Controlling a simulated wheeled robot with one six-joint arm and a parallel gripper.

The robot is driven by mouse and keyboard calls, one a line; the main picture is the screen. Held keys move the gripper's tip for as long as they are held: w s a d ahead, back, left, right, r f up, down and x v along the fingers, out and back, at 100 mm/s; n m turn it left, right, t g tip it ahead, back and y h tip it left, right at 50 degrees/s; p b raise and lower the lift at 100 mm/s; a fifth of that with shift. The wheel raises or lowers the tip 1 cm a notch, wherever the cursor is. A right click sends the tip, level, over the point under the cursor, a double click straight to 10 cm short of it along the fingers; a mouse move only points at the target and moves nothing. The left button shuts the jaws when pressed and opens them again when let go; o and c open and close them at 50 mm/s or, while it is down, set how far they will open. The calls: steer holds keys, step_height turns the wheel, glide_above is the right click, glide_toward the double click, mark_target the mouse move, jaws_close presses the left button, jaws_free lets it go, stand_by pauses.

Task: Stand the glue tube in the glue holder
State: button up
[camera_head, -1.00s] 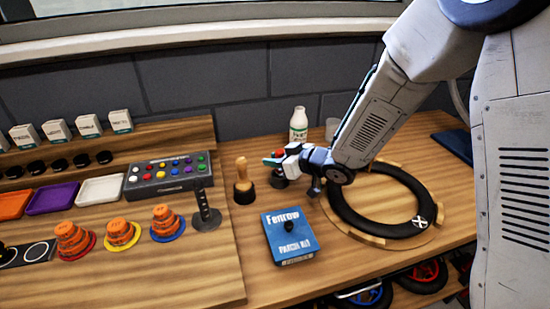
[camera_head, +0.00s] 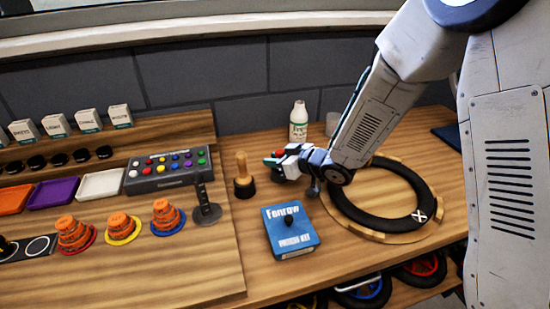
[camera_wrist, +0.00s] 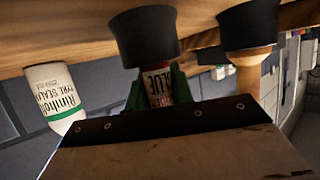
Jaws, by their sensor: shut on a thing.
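My gripper (camera_head: 277,160) is at the middle of the bench, shut on the glue tube (camera_wrist: 158,84). In the wrist view, which is upside down, the tube has a red and white label reading "GLUE" between green fingertips. The black round glue holder (camera_wrist: 145,35) is right at the tube's end, and its rim hides that end. The tube looks lined up with the holder's mouth; how deep it sits I cannot tell. In the head view, my gripper mostly covers tube and holder.
A wooden-handled tool in a black base (camera_head: 243,180) stands close left of my gripper. A white sealant bottle (camera_head: 298,122) stands behind. A blue patch kit box (camera_head: 291,230) lies in front. A black tyre (camera_head: 350,208) lies to the right, under my arm.

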steer(key=shift+f, duration=0.25)
steer(key=o, duration=1)
steer(key=shift+o, duration=0.2)
steer(key=v, duration=0.8)
steer(key=s+d+r+m+h, duration=0.3)
steer(key=d+r+h, duration=0.2)
steer(key=d, duration=0.4)
steer(key=s+d+r+m+h, duration=0.25)
steer(key=d+r+h, duration=0.3)
steer(key=d, duration=0.35)
steer(key=s+d+r+m+g, duration=0.1)
steer(key=s+r+m+g, duration=0.1)
steer(key=s, duration=1.1)
steer(key=s+d+r+m+g, duration=0.1)
steer(key=s+g, duration=0.4)
steer(key=s, duration=0.7)
steer(key=shift+s+r+m, duration=0.4)
steer(key=shift+r+m, duration=0.5)
steer(key=shift+m, duration=0.05)
